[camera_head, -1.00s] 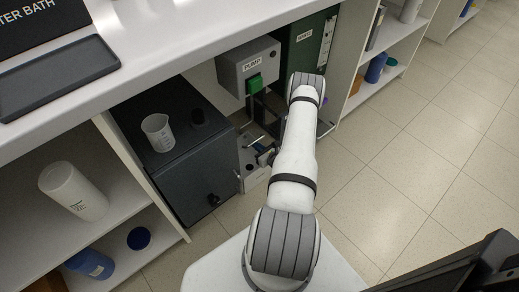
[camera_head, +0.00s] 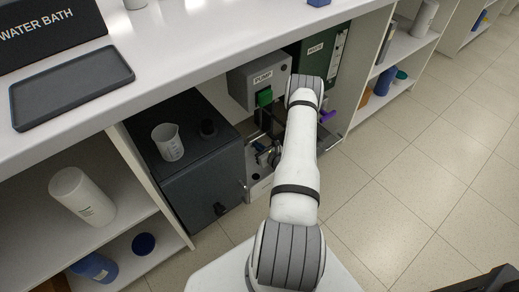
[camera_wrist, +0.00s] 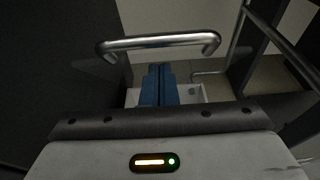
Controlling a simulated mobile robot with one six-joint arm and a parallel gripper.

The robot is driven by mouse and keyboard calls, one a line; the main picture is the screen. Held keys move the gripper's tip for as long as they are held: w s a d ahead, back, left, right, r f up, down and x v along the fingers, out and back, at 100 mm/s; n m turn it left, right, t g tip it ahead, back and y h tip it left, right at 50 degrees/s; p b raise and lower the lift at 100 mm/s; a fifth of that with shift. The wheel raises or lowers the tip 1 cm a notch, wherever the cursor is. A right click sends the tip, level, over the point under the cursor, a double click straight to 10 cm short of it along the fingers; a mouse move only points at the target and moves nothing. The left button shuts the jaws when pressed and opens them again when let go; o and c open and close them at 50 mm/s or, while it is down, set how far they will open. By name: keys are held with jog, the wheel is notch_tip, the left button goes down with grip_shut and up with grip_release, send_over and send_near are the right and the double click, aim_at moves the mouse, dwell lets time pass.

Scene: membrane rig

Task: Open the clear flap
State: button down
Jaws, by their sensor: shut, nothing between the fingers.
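My gripper (camera_wrist: 159,72) shows in the wrist view as two blue fingers, shut together with nothing between them. A metal bar handle (camera_wrist: 158,42) with bent ends crosses the view just beyond the fingertips; I cannot tell whether they touch it. I cannot pick out the clear flap for certain; no see-through edge shows clearly. Part of the rig (camera_head: 262,160), with metal and dark parts, shows left of the arm.
A grey pump box (camera_head: 258,78) with a green switch (camera_head: 264,97) hangs above the rig. A dark cabinet (camera_head: 195,180) bearing a beaker (camera_head: 168,142) stands left. A green waste unit (camera_head: 320,55) stands behind my arm. A metal rail (camera_wrist: 285,42) runs close at right.

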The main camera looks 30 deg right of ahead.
jog(key=shift+w+a+r, duration=0.1)
jog(key=shift+w+r, duration=0.4)
jog(key=shift+w, duration=0.35)
jog(key=shift+w+a+r, duration=0.1)
jog(key=shift+w+r, duration=0.4)
jog(key=shift+w, duration=0.3)
jog(key=shift+w+r, duration=0.5)
jog(key=shift+w, duration=0.35)
jog(key=shift+w+a+r+b, duration=0.15)
jog(key=shift+w+b, duration=0.65)
jog(key=shift+w, duration=0.95)
jog(key=shift+r, duration=0.1)
jog(key=s+d+f, duration=0.1)
jog(key=s+f, duration=0.1)
jog(key=s, duration=2)
jog(key=shift+d+p, duration=0.35)
jog(key=shift+p, duration=0.1)
